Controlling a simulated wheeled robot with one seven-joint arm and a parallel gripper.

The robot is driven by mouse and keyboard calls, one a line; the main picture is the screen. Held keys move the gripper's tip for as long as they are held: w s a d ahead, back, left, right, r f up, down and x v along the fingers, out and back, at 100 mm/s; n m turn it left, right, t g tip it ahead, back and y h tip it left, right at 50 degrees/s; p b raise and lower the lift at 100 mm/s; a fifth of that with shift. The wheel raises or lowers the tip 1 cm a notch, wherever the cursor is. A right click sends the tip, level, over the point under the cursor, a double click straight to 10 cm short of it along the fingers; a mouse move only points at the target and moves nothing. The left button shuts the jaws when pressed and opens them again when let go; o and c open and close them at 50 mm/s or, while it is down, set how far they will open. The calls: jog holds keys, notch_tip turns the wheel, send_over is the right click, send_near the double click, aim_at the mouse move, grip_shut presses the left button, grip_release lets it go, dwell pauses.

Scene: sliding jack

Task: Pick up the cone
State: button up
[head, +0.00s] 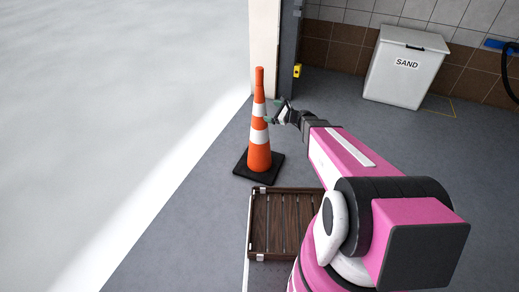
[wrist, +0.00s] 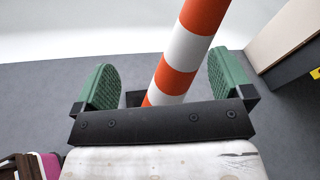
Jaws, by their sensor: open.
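The cone (head: 259,140) is orange with white bands and stands upright on its dark square base on the grey floor. In the wrist view the cone (wrist: 182,58) rises at a slant between the two green-padded fingers of my gripper (wrist: 160,80). The fingers are open, with a visible space on each side of the cone. In the head view my gripper (head: 277,110) is at the upper half of the cone, just to its right. Whether a finger touches the cone cannot be told.
A brown wooden crate (head: 252,225) lies on the floor in front of the cone. A pillar (head: 265,45) stands behind the cone. A white sand bin (head: 405,75) is by the tiled wall at the back right. Grey floor is free between cone and bin.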

aim_at(263, 101)
jog(key=w+a+m+t, duration=0.1)
jog(key=w+m, duration=0.1)
jog(key=w+a+m+t, duration=0.1)
jog(key=w+m, duration=0.1)
jog(key=w, duration=0.1)
jog(key=w+m+t, duration=0.1)
jog(key=w, duration=0.2)
jog(key=shift+a+f+m, duration=0.4)
jog(key=shift+x, duration=2.8)
jog(key=shift+r, duration=0.1)
jog(key=c, duration=1.8)
jog(key=shift+s, duration=0.1)
grip_shut()
jog(key=shift+r, duration=0.2)
